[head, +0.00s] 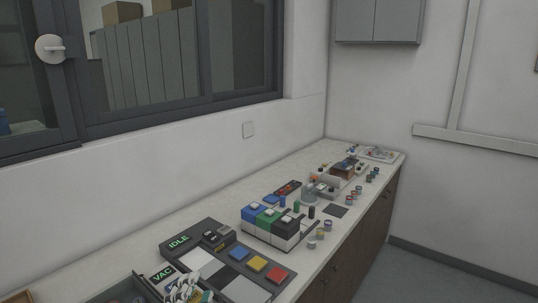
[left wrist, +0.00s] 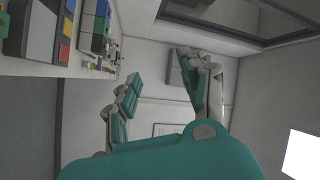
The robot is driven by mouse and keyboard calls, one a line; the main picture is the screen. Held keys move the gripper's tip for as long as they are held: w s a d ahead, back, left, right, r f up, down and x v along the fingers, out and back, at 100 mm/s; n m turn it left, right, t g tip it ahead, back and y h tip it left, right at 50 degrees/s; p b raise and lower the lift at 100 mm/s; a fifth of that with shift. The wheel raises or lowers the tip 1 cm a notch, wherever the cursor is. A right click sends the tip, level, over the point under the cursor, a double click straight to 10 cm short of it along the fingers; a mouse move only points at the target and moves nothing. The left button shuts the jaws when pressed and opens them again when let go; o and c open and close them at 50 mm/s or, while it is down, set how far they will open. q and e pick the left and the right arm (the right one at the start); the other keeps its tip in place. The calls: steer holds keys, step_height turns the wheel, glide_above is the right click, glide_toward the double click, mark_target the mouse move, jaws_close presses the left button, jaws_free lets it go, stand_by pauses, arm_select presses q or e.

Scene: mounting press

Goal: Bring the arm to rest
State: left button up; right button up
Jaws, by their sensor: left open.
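My right gripper is in neither view.
A long pale counter (head: 345,229) runs along the wall. It bears a dark panel (head: 238,258) with coloured pads, a block of blue, green and black units (head: 270,226), and several small jars. Open floor (head: 420,275) lies to the right.

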arm_select(q)
steer(key=s+a+f+n+g+y, duration=0.2)
steer(key=s+a+f+n+g, duration=0.15)
steer(key=f, duration=0.45)
steer(key=s+a+f+n+g+y, duration=0.1)
steer(key=s+a+f+n+g, duration=0.3)
steer(key=f, duration=0.4)
steer(key=s+f+n+g, duration=0.2)
steer(key=s+f+g, duration=0.25)
steer(key=s, duration=0.35)
steer(key=s+f+n+g, duration=0.2)
steer(key=s+f+g, duration=0.25)
steer(key=s, duration=0.35)
step_height(320, 180, down, 26)
steer(key=s+f, duration=0.1)
steer(key=s, duration=0.1)
steer(key=s+a+f+g, duration=0.1)
steer(key=s+a+f, duration=0.1)
steer(key=s+f, duration=1.3)
steer(key=shift+s+g+h, duration=0.3)
steer(key=shift+s+g, duration=0.05)
steer(key=shift+s, duration=0.2)
steer(key=shift+f, duration=0.1)
